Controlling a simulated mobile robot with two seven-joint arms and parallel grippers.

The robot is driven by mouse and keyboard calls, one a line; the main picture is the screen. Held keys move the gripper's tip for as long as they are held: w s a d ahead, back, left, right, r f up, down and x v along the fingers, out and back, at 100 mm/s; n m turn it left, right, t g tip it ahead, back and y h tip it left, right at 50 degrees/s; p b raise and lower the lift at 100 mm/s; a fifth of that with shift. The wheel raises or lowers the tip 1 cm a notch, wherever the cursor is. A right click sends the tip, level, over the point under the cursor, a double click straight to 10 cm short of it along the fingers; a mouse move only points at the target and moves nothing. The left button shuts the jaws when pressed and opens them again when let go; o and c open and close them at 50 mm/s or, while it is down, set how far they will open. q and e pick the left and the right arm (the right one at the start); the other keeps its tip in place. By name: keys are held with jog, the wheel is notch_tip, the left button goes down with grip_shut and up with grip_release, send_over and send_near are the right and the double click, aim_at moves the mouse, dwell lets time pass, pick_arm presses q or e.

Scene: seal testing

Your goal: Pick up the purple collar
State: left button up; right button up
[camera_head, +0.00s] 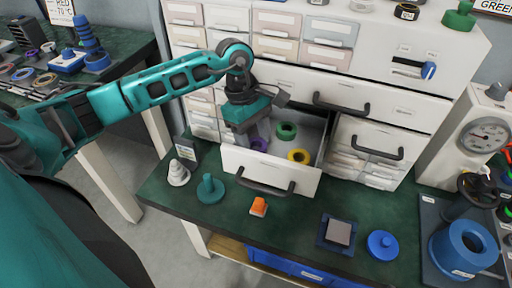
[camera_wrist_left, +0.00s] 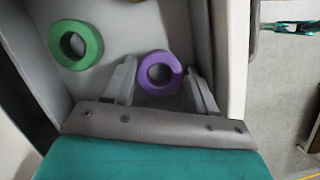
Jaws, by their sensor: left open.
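The purple collar (camera_head: 260,145) is a ring lying in the open drawer (camera_head: 272,177), partly hidden by my left gripper in the head view. In the left wrist view the purple collar (camera_wrist_left: 160,73) lies between and just beyond the fingertips. My left gripper (camera_head: 250,138) reaches down into the drawer from above and is open. Its two fingers also show in the left wrist view (camera_wrist_left: 160,90), one on each side of the collar. I cannot tell whether they touch it. My right gripper is not in view.
A green ring (camera_head: 287,130) and a yellow ring (camera_head: 299,156) share the drawer. The drawer walls stand close around the gripper. A teal plunger-like part (camera_head: 210,190), an orange part (camera_head: 258,207) and a blue round part (camera_head: 382,245) sit on the green bench top.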

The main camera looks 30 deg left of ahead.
pick_arm(q)
jog(key=c, duration=0.9)
jog(key=shift+r, duration=0.1)
